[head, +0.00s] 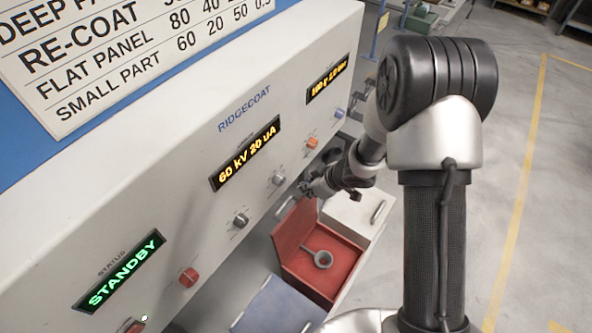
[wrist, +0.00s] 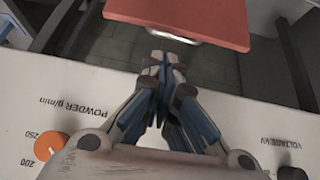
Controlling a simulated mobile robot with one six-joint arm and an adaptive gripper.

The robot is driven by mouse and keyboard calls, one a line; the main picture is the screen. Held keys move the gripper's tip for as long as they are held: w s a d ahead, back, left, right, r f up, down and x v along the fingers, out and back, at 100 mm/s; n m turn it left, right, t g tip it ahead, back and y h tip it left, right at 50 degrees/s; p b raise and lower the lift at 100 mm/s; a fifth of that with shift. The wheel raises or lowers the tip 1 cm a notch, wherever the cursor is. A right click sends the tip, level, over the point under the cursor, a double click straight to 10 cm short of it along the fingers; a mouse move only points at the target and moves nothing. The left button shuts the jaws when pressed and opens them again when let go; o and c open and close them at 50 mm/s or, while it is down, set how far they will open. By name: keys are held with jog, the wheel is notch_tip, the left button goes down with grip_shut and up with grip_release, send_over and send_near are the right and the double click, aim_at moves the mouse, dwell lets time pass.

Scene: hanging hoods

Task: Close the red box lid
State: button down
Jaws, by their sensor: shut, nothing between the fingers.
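The red box (head: 318,286) stands open below the control panel in the head view. Its lid (head: 294,228) is raised, tilted up on the panel side. A grey ring-shaped part with a handle (head: 322,259) lies inside the box. My gripper (head: 306,187) is by the panel face, above the raised lid in the picture. In the wrist view my gripper (wrist: 166,60) is shut and empty. A red panel with a metal handle strip, apparently the lid (wrist: 180,18), is just beyond the fingertips. I cannot tell whether they touch.
A white box (head: 350,215) with a handle sits beside the red box, and a blue-grey box (head: 278,306) is on the other side. The control panel (head: 190,215) with knobs and displays is close to my gripper. Open floor (head: 550,200) lies to the right.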

jog(key=x, duration=0.6)
jog(key=s+b+x, duration=0.1)
jog(key=x, duration=0.3)
jog(key=shift+a+f, duration=0.15)
jog(key=shift+a, duration=0.2)
